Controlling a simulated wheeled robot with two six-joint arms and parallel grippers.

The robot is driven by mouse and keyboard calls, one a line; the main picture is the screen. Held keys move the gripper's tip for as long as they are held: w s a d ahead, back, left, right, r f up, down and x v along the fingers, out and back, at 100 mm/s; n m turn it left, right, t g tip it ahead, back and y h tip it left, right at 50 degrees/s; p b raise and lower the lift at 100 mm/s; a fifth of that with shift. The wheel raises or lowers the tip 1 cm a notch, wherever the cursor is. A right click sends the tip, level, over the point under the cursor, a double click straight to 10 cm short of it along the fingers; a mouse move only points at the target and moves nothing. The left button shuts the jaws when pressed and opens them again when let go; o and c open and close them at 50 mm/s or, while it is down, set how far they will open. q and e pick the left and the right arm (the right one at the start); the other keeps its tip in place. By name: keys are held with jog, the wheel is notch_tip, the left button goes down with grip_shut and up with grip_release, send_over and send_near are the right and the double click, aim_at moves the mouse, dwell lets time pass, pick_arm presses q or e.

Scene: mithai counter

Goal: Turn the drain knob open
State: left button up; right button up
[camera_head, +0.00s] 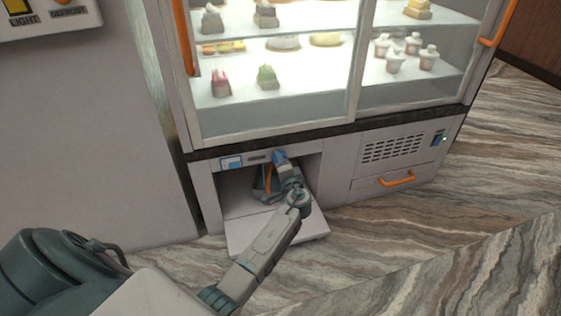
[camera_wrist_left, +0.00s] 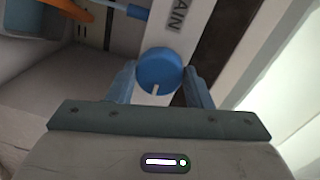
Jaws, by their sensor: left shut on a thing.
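The drain knob (camera_wrist_left: 159,70) is a round blue knob with a white pointer mark, next to a label ending in "AIN" in the left wrist view. My left gripper (camera_wrist_left: 160,85) has its two blue fingers on either side of the knob and is shut on it. The white pointer points toward the gripper's palm. In the head view my left gripper (camera_head: 279,158) reaches to the upper part of the open compartment under the display case, where the knob is mostly hidden by it. My right gripper is not in view.
A lowered flap (camera_head: 250,240) lies in front of the open compartment. The glass display case (camera_head: 270,110) with sweets stands above. A drawer with an orange handle (camera_head: 398,179) and a vent is to the right. The marble-patterned floor (camera_head: 420,240) is clear.

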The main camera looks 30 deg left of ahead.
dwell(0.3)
pick_arm(q)
jog(key=o, duration=1)
jog(key=shift+p+v, duration=1.15)
jog(key=shift+v, duration=4.3)
jog(key=shift+w+d, duration=0.1)
